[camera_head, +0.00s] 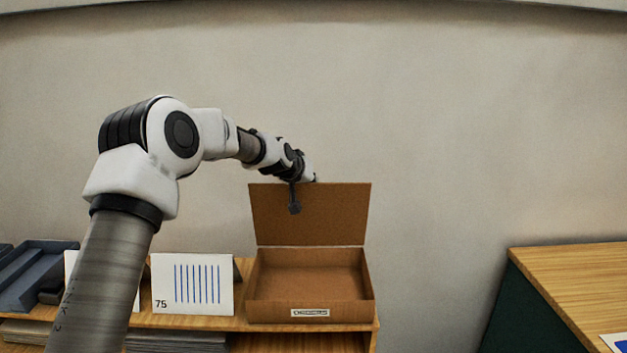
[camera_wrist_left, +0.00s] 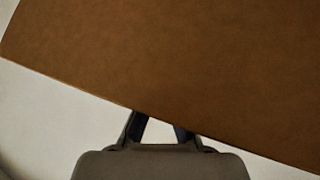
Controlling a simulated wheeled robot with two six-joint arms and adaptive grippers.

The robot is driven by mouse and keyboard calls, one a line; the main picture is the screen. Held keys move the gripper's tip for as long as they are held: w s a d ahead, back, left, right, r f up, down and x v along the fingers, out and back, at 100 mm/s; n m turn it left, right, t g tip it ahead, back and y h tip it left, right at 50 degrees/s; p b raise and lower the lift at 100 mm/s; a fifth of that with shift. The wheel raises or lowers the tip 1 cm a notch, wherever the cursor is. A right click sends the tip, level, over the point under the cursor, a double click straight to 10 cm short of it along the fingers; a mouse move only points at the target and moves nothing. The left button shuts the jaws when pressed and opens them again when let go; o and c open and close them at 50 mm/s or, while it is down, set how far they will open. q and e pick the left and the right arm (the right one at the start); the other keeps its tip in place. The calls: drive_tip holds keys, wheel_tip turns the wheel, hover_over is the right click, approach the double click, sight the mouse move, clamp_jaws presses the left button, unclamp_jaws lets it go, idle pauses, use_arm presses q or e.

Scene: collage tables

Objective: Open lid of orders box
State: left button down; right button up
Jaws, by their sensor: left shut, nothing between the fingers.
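The orders box (camera_head: 310,285) is a brown cardboard box with a small label on its front, standing at the right end of the wooden shelf. Its lid (camera_head: 335,215) stands raised, roughly upright, at the back, and the inside looks empty. My left gripper (camera_head: 294,207) is at the upper part of the lid, shut with nothing held. In the left wrist view the lid (camera_wrist_left: 190,65) fills the top and hides the fingertips; I cannot tell whether they touch it. My right gripper is not in view.
A white card (camera_head: 192,284) with blue stripes and "75" stands left of the box. Dark grey trays (camera_head: 38,275) lie at the far left, partly behind my arm. Another wooden table (camera_head: 575,285) is at the right, past a gap. The wall is behind.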

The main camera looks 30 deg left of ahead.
use_arm(q)
drive_tip(key=shift+s+f, duration=0.2)
drive_tip(key=shift+f, duration=0.6)
drive_tip(key=c, duration=1.1)
unclamp_jaws()
drive_tip(key=shift+a, duration=0.15)
drive_tip(key=shift+o, duration=0.8)
drive_tip(key=shift+a, duration=0.2)
wheel_tip(320, 180, up, 9)
drive_tip(key=s+a+p, duration=0.2)
drive_tip(key=p, duration=0.7)
drive_tip(key=shift+a+f, duration=0.15)
drive_tip(key=shift+a, duration=0.2)
drive_tip(key=shift+s, duration=0.1)
